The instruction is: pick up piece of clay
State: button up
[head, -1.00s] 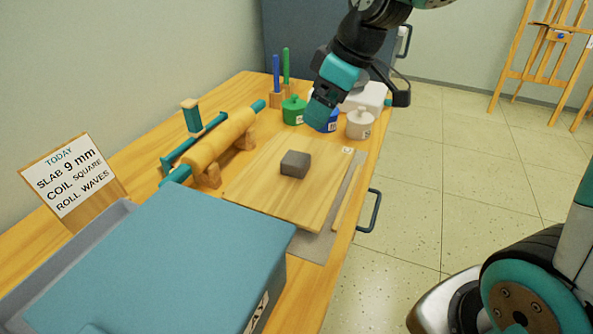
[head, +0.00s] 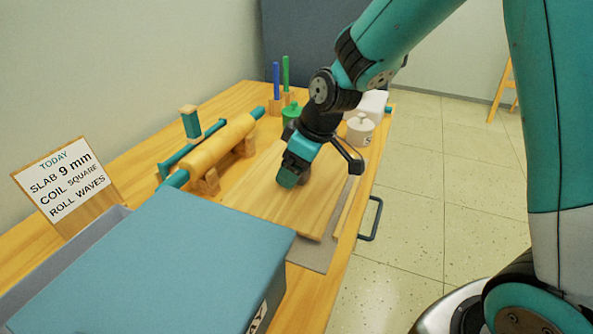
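The piece of clay (head: 305,178) is a small dark grey block on the wooden board (head: 262,209). Only a sliver of it shows beside my gripper, which covers the rest. My gripper (head: 290,178) has teal finger parts and points down at the clay, right over or around it. I cannot tell whether the fingers touch the clay, or how far apart they are.
A wooden roller (head: 222,146) on a stand lies left of the board. A blue-lidded bin (head: 170,265) fills the front left, beside a sign (head: 64,180). A green jar (head: 291,112) and a white jar (head: 360,130) stand behind. Open floor lies to the right.

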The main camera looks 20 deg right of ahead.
jog(key=c, duration=1.1)
